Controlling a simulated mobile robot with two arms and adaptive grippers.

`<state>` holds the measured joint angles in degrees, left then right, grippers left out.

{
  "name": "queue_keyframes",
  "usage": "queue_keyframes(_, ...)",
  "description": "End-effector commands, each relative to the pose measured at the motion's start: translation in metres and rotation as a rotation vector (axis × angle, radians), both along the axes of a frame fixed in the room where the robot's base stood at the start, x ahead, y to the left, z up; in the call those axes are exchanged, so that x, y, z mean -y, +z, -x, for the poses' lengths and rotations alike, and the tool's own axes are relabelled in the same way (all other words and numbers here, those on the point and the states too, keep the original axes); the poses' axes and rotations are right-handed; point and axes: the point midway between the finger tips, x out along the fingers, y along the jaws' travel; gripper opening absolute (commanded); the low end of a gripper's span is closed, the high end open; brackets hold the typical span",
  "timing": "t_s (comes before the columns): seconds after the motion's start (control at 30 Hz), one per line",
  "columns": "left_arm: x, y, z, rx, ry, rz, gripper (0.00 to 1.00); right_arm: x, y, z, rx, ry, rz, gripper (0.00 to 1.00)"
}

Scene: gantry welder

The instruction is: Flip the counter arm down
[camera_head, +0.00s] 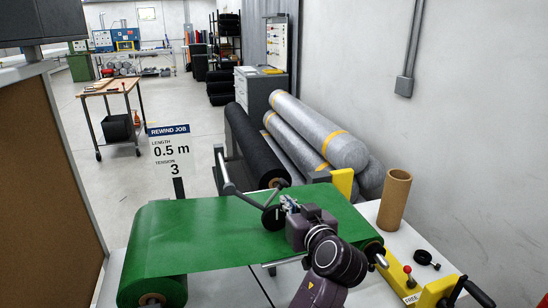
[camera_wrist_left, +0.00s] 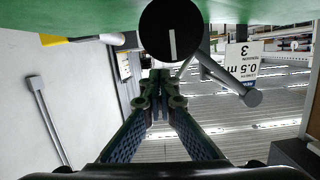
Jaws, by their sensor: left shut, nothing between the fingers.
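The counter arm (camera_head: 248,199) is a grey bar with a thick rounded end, joined to a black measuring wheel (camera_head: 273,217) over the green fabric (camera_head: 200,230). In the left wrist view the wheel (camera_wrist_left: 171,30) is a dark disc with a white mark, and the arm (camera_wrist_left: 225,75) slants down and right from it. My left gripper (camera_head: 289,204) is just right of the wheel in the head view, its tips close to it. In the wrist view its fingers (camera_wrist_left: 160,92) are together and empty. I cannot tell whether they touch the wheel. My right gripper is not in view.
A sign (camera_head: 170,160) reads "REWIND JOB", 0.5 m, tension 3. A cardboard tube (camera_head: 394,200) stands on the white table at right. A yellow bracket with a red knob (camera_head: 407,270) and a "FREE" label is near the front right. Grey rolls (camera_head: 320,140) lie behind.

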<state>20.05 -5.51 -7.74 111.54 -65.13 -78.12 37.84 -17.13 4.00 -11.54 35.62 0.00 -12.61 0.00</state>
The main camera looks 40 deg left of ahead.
Motion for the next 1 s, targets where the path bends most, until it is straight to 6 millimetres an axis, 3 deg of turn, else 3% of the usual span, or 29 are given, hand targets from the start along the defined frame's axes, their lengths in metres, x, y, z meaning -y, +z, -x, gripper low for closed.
queue_keyframes(0.3,-0.004,-0.019,0.006,-0.115,-0.001,-0.082,0.0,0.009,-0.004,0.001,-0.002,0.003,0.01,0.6)
queue_keyframes(1.0,-0.006,-0.027,0.009,-0.152,0.002,-0.099,0.0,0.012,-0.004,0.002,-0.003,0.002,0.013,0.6)
